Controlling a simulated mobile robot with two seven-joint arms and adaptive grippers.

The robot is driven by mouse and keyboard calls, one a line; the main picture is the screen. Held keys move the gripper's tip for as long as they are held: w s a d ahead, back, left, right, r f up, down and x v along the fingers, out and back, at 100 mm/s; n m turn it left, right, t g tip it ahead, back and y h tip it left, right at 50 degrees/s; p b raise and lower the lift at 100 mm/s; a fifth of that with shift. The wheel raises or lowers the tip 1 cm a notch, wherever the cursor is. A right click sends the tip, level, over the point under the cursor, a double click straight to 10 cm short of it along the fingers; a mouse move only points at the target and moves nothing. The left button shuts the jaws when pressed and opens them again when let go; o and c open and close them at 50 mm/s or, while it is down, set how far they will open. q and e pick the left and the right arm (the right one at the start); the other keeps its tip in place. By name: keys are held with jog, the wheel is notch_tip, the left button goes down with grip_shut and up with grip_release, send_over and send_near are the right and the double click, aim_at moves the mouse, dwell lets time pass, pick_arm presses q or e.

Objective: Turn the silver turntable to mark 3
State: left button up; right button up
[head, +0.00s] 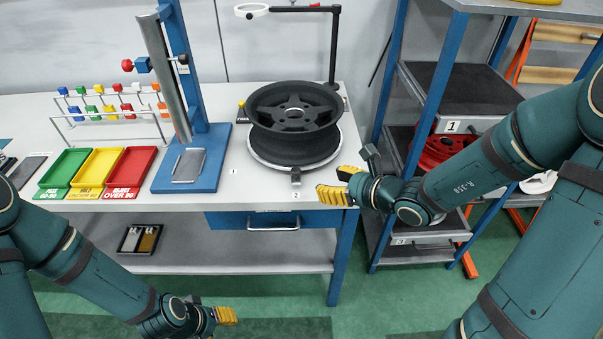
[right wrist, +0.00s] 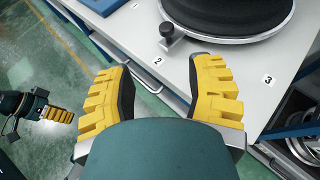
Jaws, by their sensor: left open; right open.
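The silver turntable (head: 262,160) sits on the white workbench with a black wheel (head: 293,118) lying on it. Its dark handle knob (head: 295,176) sticks out at the front edge, beside mark 2 (head: 296,194); the knob also shows in the right wrist view (right wrist: 167,32). Mark 1 (head: 233,171) is to the left. Mark 3 (right wrist: 268,79) shows to the right in the right wrist view; I cannot make it out in the head view. My right gripper (head: 342,184) is open and empty at the bench's front edge, right of the knob and apart from it. My left gripper (head: 222,316) is open and empty, low in front of the bench.
A blue stand (head: 200,165) and green, yellow and red trays (head: 97,172) are left on the bench. A lamp-like ring on a post (head: 335,50) stands behind the wheel. A blue shelf rack (head: 435,75) stands right. A drawer handle (head: 273,226) juts out below the bench top.

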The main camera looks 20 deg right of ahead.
aim_at(296, 170)
jog(key=x, duration=0.4)
jog(key=b+x, duration=0.1)
jog(key=x, duration=0.4)
jog(key=b+x, duration=0.1)
jog(key=x, duration=0.3)
jog(key=shift+w+d+r, duration=0.2)
jog(key=shift+w+r, duration=0.05)
jog(key=shift+w, duration=0.3)
grip_shut()
